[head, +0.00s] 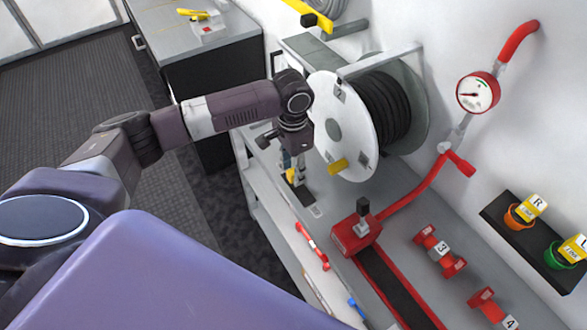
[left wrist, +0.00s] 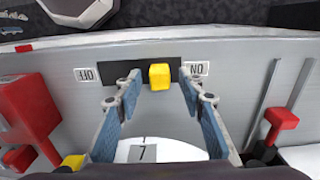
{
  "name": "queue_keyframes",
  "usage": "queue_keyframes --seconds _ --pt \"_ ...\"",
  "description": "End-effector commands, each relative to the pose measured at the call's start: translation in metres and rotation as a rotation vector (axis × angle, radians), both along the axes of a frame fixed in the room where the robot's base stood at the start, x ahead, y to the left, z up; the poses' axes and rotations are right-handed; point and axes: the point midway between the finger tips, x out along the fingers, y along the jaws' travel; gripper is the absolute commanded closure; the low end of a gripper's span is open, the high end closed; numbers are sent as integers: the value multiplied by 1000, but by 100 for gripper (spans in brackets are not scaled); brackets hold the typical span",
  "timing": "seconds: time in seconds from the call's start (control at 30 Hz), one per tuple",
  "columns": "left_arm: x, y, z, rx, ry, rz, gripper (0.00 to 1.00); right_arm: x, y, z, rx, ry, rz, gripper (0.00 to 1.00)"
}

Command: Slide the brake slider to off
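The brake slider is a small yellow knob (left wrist: 159,76) in a dark slot (left wrist: 118,70) on the grey bench top. In the left wrist view the knob is near the slot's right end, close to the ON label (left wrist: 197,69). The OFF label (left wrist: 87,75) is beyond the slot's left end. My left gripper (left wrist: 161,84) points down over the slot, open, with one finger on each side of the knob and a gap to both. In the head view the left gripper (head: 291,172) stands beside the hose reel, partly hiding the knob. My right gripper is not visible.
The white-sided hose reel (head: 335,122) stands close to the right of my left gripper. A red block with a dark lever (head: 356,232) and red numbered valves (head: 439,250) are farther along the bench. The bench's front edge is near the slot.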

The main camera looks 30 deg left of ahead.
Motion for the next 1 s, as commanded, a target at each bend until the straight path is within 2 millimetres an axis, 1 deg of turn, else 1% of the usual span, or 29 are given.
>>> queue_keyframes --seconds 0.13,0.4,0.73,1.0 --pt "-1 0 -10 0 1 0 64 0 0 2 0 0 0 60" --pt "0 0 -12 -1 -1 0 64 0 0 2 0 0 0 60" --pt "0 0 -12 -1 -1 0 100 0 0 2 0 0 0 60" --pt "0 0 -11 -1 -1 0 100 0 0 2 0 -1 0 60"
